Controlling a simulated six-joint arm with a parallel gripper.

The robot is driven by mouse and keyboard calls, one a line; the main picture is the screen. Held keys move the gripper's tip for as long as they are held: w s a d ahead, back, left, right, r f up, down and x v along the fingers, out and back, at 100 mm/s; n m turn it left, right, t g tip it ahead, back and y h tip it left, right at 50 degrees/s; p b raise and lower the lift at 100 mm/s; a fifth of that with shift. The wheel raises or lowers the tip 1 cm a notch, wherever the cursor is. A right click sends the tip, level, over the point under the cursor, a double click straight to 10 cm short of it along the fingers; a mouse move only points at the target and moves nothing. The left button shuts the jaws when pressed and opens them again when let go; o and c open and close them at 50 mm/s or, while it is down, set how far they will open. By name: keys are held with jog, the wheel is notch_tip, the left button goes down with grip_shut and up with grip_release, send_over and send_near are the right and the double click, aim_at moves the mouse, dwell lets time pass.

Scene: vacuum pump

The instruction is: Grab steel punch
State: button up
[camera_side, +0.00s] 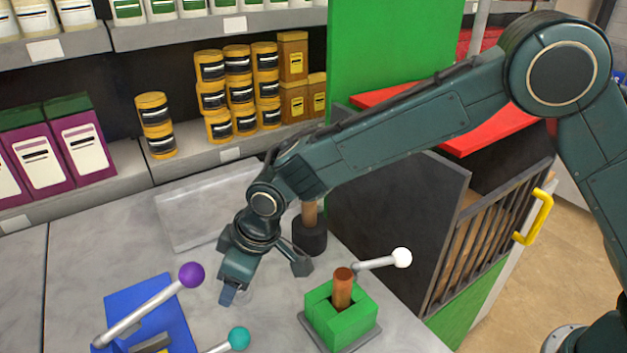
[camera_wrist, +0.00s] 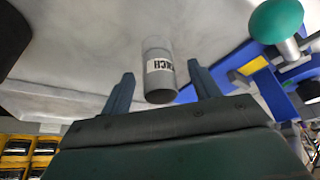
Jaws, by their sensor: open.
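The steel punch (camera_wrist: 160,72) is a grey cylinder with a white label whose dark letters seem to read PUNCH. In the wrist view it stands on the grey worktop, between the two blue fingers of my gripper (camera_wrist: 161,78). The fingers are open, with a visible gap on each side of the punch. In the side view my gripper (camera_side: 229,293) points down low over the worktop. I cannot make out the punch there; my gripper seems to hide it.
A blue fixture (camera_side: 150,310) with a purple-knobbed lever (camera_side: 191,275) is left of my gripper. A teal-knobbed lever (camera_side: 238,338) is close in front. A green block (camera_side: 340,318) with a copper rod and white-knobbed lever is at right. A black cylinder (camera_side: 310,236) stands behind.

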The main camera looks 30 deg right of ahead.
jog(key=shift+x, duration=1)
jog(key=shift+r, duration=0.1)
jog(key=c, duration=1.2)
notch_tip(320, 180, up, 20)
